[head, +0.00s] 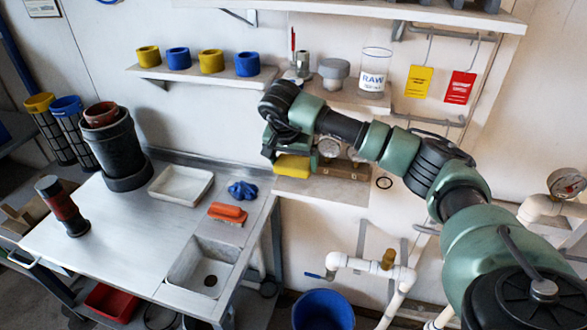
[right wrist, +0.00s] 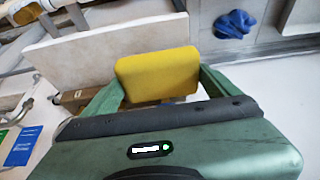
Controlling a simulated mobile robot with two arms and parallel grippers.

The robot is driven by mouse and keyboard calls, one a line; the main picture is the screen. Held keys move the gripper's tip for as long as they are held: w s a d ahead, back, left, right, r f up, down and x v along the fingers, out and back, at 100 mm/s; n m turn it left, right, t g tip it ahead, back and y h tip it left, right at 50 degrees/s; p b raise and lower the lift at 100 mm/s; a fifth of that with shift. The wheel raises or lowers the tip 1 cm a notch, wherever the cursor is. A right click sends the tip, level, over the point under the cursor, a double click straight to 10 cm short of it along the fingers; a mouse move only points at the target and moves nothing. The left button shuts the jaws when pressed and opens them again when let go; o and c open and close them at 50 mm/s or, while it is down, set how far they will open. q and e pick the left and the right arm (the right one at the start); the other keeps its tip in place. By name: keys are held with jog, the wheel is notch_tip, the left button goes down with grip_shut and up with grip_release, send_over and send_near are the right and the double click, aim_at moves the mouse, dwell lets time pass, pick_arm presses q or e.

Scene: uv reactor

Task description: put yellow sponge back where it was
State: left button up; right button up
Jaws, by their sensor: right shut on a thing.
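The yellow sponge (head: 293,166) is at the left end of the small lower wall shelf (head: 325,190) in the head view. My right gripper (head: 285,152) is shut on it from above. In the right wrist view the yellow sponge (right wrist: 158,74) sits between the two green fingers of my right gripper (right wrist: 155,85). I cannot tell whether the sponge touches the shelf. My left gripper is not in view.
A wooden block with gauges (head: 342,168) stands on the same shelf, just right of the sponge. The workbench (head: 110,235) at left holds a white tray (head: 181,186), a blue crumpled glove (head: 242,190), an orange brush (head: 228,213) and a sink (head: 203,266).

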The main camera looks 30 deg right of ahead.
aim_at(292, 166)
notch_tip(292, 166, down, 3)
jog(key=shift+f+p, duration=0.1)
jog(key=shift+p, duration=0.65)
jog(key=shift+d+f, duration=0.1)
jog(key=shift+f, duration=0.15)
jog(key=shift+w+f, duration=0.1)
jog(key=shift+f, duration=0.15)
jog(key=o, duration=0.9)
jog(key=b+v, duration=0.2)
jog(key=v, duration=1)
jog(key=shift+d, duration=0.1)
